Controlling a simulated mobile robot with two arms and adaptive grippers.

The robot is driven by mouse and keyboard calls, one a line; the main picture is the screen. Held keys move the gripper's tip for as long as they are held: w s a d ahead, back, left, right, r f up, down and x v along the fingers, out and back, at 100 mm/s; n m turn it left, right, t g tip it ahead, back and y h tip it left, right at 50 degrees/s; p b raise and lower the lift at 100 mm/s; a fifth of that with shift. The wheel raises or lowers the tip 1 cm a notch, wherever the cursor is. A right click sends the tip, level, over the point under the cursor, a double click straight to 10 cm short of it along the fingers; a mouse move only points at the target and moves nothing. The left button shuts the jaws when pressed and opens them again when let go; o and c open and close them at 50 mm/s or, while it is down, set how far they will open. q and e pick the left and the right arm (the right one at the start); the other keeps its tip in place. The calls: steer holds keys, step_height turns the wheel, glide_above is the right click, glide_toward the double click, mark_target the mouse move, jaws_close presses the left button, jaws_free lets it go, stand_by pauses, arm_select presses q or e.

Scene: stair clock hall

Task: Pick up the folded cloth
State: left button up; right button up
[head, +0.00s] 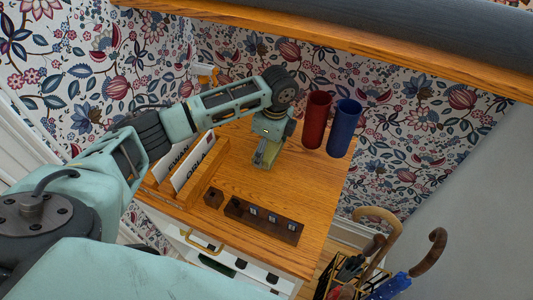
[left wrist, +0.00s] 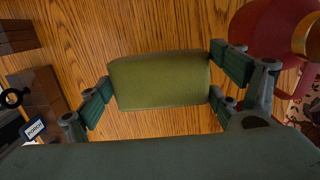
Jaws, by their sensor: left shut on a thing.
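The folded cloth (left wrist: 160,80) is an olive-green flat block in the left wrist view, between the two green fingers of my left gripper (left wrist: 160,85). In the head view the cloth (head: 265,157) shows only as a small patch under my left gripper (head: 268,150), which points down over the wooden cabinet top (head: 300,190). The gripper is shut on the cloth, with fingers at its two short ends. Whether the cloth touches the wood or is just above it, I cannot tell. My right gripper is not in view.
A red cylinder (head: 316,119) and a blue cylinder (head: 343,127) stand behind right. A dark block with several slots (head: 263,222) lies in front. Lettered cards (head: 193,167) stand in a wooden rack at left. Canes in a stand (head: 375,240) are beyond the right edge.

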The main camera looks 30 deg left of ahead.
arm_select(q)
steer(key=d+r+b, duration=0.2)
steer(key=d+r, duration=0.6)
steer(key=d, duration=0.3)
steer(key=shift+w+d+b, duration=0.3)
steer(key=shift+d+b, duration=0.05)
